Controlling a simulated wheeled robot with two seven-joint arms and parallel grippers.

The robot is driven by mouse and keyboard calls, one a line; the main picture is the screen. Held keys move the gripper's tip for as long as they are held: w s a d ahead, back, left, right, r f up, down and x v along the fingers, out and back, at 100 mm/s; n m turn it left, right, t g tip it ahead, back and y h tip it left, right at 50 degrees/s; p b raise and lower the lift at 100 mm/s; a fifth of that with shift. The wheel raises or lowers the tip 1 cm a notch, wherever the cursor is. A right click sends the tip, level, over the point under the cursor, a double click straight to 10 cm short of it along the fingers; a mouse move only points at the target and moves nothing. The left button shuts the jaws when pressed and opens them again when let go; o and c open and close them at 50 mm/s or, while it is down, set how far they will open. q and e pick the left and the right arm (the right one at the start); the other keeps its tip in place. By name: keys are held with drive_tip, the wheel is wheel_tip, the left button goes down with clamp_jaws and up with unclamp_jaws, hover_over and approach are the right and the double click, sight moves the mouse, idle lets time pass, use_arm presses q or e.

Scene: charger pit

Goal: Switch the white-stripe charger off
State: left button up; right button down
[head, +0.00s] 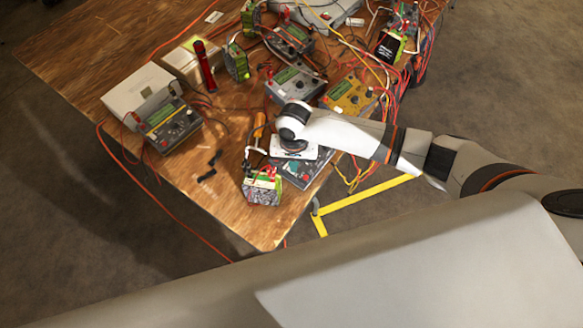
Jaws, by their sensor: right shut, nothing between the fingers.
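My right arm comes in from the right, and my right gripper (293,149) is over the charger (301,172) near the table's front corner. The gripper is shut and empty; its fingertips are mostly hidden by the wrist, and I cannot tell whether they touch the charger. The wrist covers this charger's upper part, so I cannot make out its stripe or its switch. Other chargers are a dark one with a yellow stripe (172,125) at left, a grey one (294,84) behind the wrist and a yellow one (350,95). My left gripper is not in view.
A battery pack (262,187) stands close left of the gripper, with an orange-handled screwdriver (259,127) behind it. A red cylinder (205,66) and a white box (139,90) stand farther left. Cables crowd the back and right. Bare wood (195,215) lies front left.

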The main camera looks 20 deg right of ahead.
drive_tip(key=shift+s+f, duration=0.1)
drive_tip(key=shift+f, duration=0.5)
wheel_tip(320, 180, up, 7)
drive_tip(key=p, duration=0.8)
drive_tip(key=shift+r, duration=0.1)
idle(0.3)
idle(0.5)
